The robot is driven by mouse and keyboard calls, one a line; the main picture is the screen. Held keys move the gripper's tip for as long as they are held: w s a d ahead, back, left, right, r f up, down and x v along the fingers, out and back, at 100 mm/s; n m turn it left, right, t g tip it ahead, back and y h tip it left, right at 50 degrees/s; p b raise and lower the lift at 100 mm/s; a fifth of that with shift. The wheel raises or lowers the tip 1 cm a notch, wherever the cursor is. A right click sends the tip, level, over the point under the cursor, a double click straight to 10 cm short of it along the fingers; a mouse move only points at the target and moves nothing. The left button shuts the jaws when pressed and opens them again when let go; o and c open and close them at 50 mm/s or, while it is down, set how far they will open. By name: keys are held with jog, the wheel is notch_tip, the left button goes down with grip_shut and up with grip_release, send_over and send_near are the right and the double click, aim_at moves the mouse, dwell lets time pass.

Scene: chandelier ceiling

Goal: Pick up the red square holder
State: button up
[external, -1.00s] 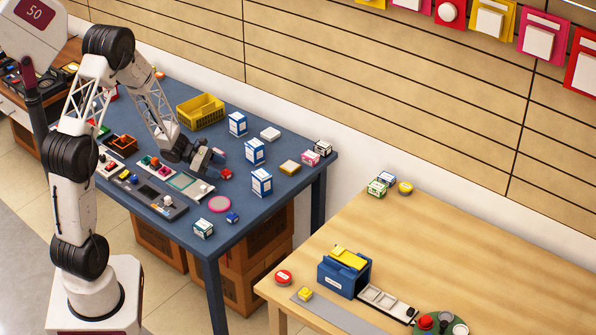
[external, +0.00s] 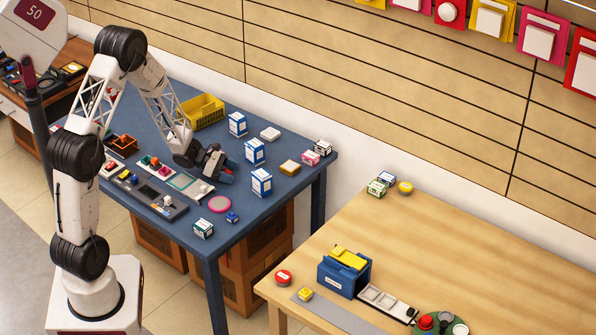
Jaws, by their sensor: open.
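My gripper (external: 222,170) is low over the middle of the blue table (external: 262,215), with its jaws open. A small red object that showed beside the gripper earlier is now hidden behind or under it. I cannot tell whether it is between the fingers, or whether it is the red square holder. The fingertips are too small and dark to show any contact.
Blue-and-white boxes (external: 261,182) stand just right of my gripper. A yellow crate (external: 201,110) sits behind it. A pink disc (external: 220,204) and a dark tray (external: 160,200) lie in front. A wooden table (external: 450,240) stands to the right.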

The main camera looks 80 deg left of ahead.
jog(key=shift+c, duration=0.2)
jog(key=c, duration=0.9)
jog(key=shift+r, duration=0.1)
jog(key=shift+c, duration=0.2)
notch_tip(320, 180, up, 10)
dwell(0.4)
